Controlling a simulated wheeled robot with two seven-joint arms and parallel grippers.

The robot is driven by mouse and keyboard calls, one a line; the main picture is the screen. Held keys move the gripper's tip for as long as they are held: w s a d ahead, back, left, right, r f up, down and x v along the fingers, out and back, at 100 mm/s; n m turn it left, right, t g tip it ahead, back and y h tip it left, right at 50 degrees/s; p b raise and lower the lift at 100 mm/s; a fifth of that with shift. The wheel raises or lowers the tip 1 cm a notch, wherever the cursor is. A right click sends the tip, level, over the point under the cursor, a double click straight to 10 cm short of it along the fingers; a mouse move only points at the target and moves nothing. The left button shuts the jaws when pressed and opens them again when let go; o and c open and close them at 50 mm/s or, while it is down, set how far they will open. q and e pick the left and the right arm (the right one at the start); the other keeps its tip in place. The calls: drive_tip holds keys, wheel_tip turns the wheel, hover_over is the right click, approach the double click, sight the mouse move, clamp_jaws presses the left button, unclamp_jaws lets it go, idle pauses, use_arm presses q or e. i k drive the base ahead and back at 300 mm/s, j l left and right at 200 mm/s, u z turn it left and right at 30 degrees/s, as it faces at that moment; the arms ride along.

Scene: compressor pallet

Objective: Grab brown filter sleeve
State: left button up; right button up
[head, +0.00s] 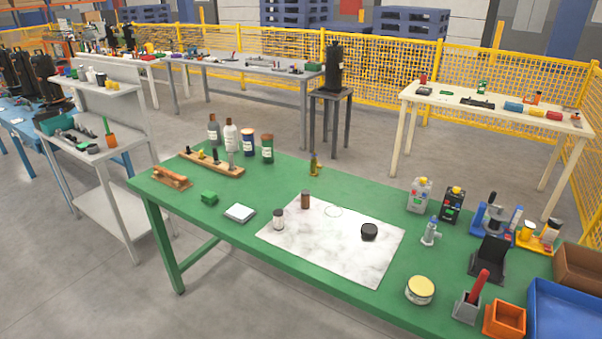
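A small brown cylinder (305,200), which looks like the brown filter sleeve, stands upright near the back-left part of the pale marbled mat (330,255) on the green table. A grey-and-white cylinder (278,219) stands to its left and nearer. A faint ring outline (333,211) is on the mat to its right, and a black round cap-like part (369,232) lies further right. Neither of my grippers is in view.
Bottles (231,136) and a wooden rack (212,163) stand at the back left. A white square block (240,213) and a green block (209,197) lie left of the mat. A yellow-lidded tin (420,290), jugs (419,195) and a blue tray (565,312) are right.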

sight(305, 193)
drive_tip(key=i+j+z, duration=0.35)
drive_tip(key=i, duration=0.15)
drive_tip(key=i+j+z, duration=0.7)
drive_tip(key=j, duration=0.45)
drive_tip(key=i+l, duration=0.05)
